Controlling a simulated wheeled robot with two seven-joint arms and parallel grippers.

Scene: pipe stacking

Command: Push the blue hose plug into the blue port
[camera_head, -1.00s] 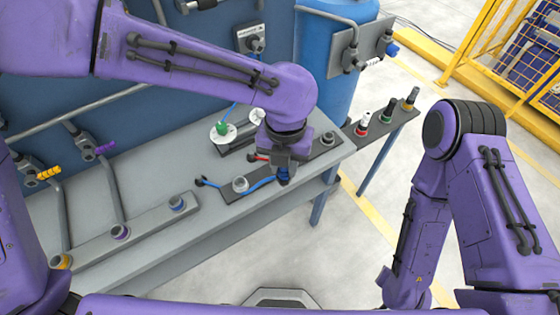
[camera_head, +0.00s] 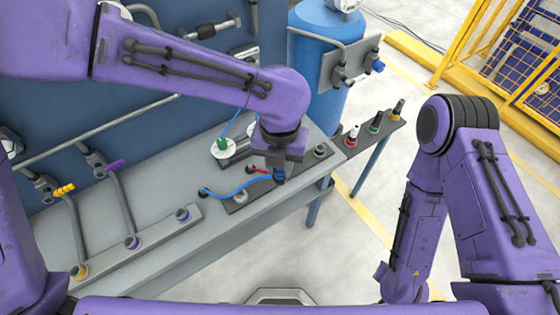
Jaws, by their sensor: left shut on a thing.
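The blue hose plug (camera_head: 280,176) points down from my left gripper (camera_head: 279,168), which is shut on it above the dark rail on the bench. The blue hose (camera_head: 235,187) arcs left from the plug to a dark fitting on that rail. The blue port (camera_head: 182,214) is a blue-ringed socket at the right end of the front-left grey rail, apart from the plug and to its left. The gripper's fingers and the plug's upper part are largely hidden by the wrist. My right arm hangs at the right, and its gripper is out of frame.
The front-left rail also has a purple-ringed port (camera_head: 132,243) and a yellow-ringed port (camera_head: 79,271). A side shelf with several plugs (camera_head: 375,123) stands right of the bench (camera_head: 165,160).

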